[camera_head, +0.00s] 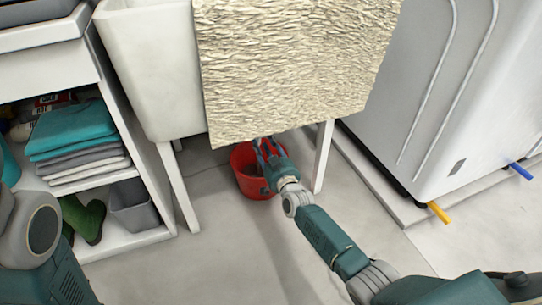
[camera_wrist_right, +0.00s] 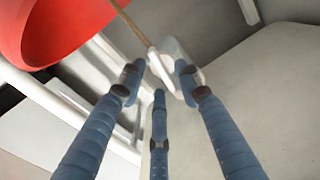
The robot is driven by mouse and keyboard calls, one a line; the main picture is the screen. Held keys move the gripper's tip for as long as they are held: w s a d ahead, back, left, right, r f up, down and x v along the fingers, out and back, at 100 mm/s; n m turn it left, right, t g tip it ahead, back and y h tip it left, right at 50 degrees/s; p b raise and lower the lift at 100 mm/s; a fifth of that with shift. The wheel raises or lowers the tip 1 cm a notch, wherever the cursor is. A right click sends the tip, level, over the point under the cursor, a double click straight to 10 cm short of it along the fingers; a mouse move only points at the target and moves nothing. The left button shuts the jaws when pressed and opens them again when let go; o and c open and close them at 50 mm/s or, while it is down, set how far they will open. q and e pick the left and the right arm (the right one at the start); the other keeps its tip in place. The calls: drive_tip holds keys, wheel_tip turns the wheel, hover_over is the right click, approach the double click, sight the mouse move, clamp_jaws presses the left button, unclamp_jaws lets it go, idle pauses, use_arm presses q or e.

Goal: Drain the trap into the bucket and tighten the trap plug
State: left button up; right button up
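The red bucket (camera_head: 247,178) stands on the floor under the white tub, between its legs. My right gripper (camera_head: 262,150) reaches low over the bucket's right part in the head view, partly under a hanging cream panel. In the right wrist view the bucket's rim (camera_wrist_right: 75,25) is at the upper left. The three fingers of my right gripper (camera_wrist_right: 158,78) are spread, with a white piece (camera_wrist_right: 168,58) with a thin brown rod at or just beyond the tips. Contact is unclear. I cannot identify the trap or its plug. My left gripper is out of view.
The cream textured panel (camera_head: 290,65) hides the space under the white tub (camera_head: 150,70). A shelf with folded towels (camera_head: 75,130), a grey bin (camera_head: 132,205) and green boots (camera_head: 85,217) is at left. A white appliance (camera_head: 440,90) is at right. The front floor is clear.

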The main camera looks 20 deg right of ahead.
drive_tip(key=s, duration=1)
drive_tip(key=shift+s+d, duration=0.25)
drive_tip(key=shift+s, duration=0.05)
